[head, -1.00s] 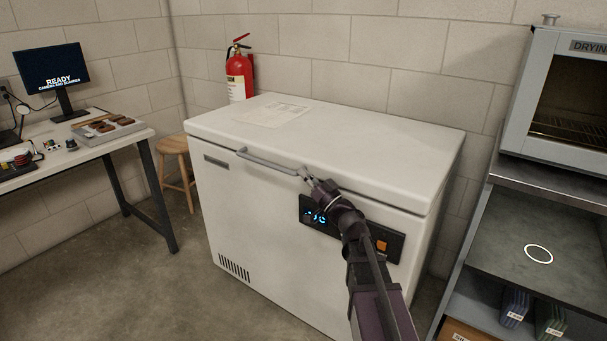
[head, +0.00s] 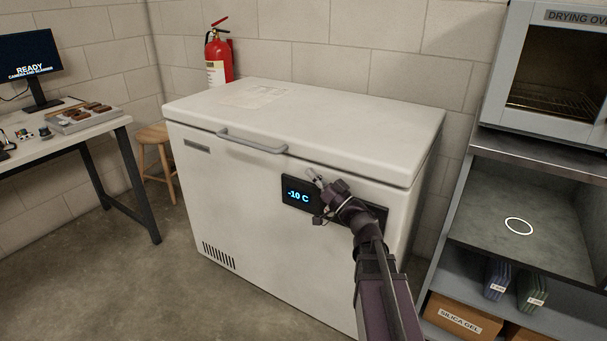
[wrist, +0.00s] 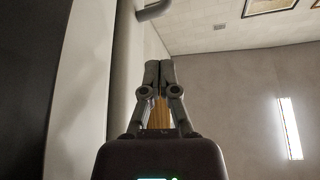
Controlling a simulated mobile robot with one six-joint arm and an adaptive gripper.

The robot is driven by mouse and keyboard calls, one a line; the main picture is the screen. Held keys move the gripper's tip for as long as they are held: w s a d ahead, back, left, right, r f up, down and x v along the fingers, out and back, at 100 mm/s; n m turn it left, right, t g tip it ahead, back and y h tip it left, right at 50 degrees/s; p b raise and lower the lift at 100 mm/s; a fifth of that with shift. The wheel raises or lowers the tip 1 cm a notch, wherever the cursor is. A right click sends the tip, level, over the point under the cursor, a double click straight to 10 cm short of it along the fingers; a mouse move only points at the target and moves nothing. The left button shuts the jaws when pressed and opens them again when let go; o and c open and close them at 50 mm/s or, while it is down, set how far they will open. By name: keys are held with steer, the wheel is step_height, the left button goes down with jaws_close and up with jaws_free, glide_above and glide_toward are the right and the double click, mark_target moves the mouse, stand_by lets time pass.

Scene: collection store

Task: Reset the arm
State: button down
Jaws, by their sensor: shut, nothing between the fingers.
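My gripper (head: 316,177) is in front of the white chest freezer (head: 230,185), close to its display panel, which reads -10 C (head: 298,196). In the wrist view my gripper (wrist: 160,66) has its fingertips together with nothing between them. The freezer lid (head: 340,110) is closed. Its handle (head: 252,142) lies up and to the left of my gripper, apart from it, and one end of a grey bar shows at the top of the wrist view. My arm covers the right part of the panel.
A drying oven (head: 555,75) stands on a shelf unit at the right, with a box marked silica gel (head: 460,318) below. At the left are a desk (head: 100,128) with a monitor (head: 30,60) and a wooden stool (head: 155,135). Floor at the front left is clear.

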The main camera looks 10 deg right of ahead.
stand_by(0.4)
steer(key=s+a+f+n+g+h, duration=0.1)
steer(key=s+a+f+g, duration=0.2)
steer(key=a+f+g, duration=0.35)
steer(key=s+a+f+n+g+h, duration=0.1)
steer(key=s+a+f+g, duration=0.35)
steer(key=f, duration=0.35)
steer(key=s+d+f+m+g+h+p, duration=0.2)
steer(key=s+d+f+m+g+h, duration=0.45)
steer(key=s+d+f+h, duration=0.4)
step_height(320, 180, up, 38)
steer(key=w+a+h+p, duration=0.1)
steer(key=a+p, duration=0.1)
steer(key=p, duration=3.5)
steer(key=shift+w+g+h+p, duration=0.15)
steer(key=shift+g+h+p, duration=0.2)
steer(key=shift+p, duration=0.05)
steer(key=shift+d+n, duration=0.1)
steer(key=shift+n, duration=0.15)
